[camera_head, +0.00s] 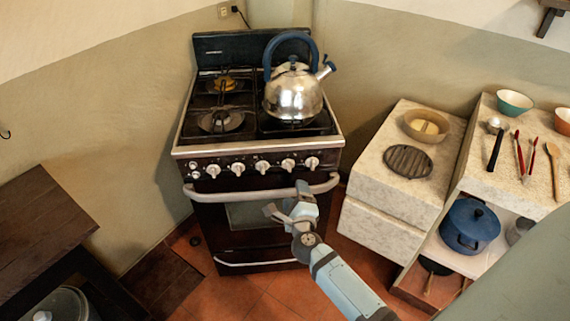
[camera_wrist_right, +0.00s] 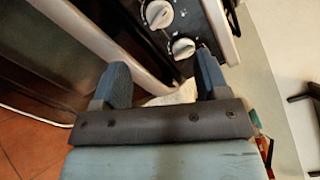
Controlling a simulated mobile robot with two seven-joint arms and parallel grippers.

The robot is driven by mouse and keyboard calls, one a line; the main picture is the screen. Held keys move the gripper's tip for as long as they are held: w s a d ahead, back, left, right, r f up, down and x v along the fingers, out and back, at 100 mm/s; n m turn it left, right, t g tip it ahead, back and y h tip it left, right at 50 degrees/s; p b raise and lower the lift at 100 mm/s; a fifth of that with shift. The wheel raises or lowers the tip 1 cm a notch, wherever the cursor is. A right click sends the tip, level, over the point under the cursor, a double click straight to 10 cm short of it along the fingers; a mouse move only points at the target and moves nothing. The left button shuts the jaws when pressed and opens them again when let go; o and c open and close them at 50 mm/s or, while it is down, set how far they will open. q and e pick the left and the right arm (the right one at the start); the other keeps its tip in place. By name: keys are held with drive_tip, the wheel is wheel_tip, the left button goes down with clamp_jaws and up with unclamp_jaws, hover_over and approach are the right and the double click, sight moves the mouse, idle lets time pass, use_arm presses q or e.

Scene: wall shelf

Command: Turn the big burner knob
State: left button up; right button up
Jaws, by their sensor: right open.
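The stove's front panel carries a row of several white knobs (camera_head: 262,167); no readable marking tells me which one is for the big burner. Two of the knobs show in the right wrist view, one near the top (camera_wrist_right: 158,14) and one lower (camera_wrist_right: 182,48), beyond the fingertips. My right gripper (camera_head: 283,209) is in front of the oven door, below the knob row and close to the oven handle (camera_head: 262,193). Its two fingers (camera_wrist_right: 164,78) are spread apart with no knob between them. My left gripper is not in view.
A steel kettle (camera_head: 292,95) with a blue handle stands on the right burners. The stone-topped counter (camera_head: 385,182) is to the stove's right, with a blue pot (camera_head: 470,226) on a lower shelf further right. A dark wooden table (camera_head: 38,225) is at left. Tiled floor lies in front.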

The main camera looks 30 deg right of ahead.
sight(289, 168)
drive_tip(key=w+d+n, duration=0.1)
drive_tip(key=w+n, duration=0.2)
drive_tip(key=w+d+n, duration=0.2)
drive_tip(key=w, duration=0.1)
drive_tip(key=w+d+n, duration=0.1)
drive_tip(key=w+n, duration=0.2)
drive_tip(key=w, duration=0.1)
drive_tip(key=shift+d+n+y+p, duration=0.15)
drive_tip(key=shift+n+y+p, duration=0.15)
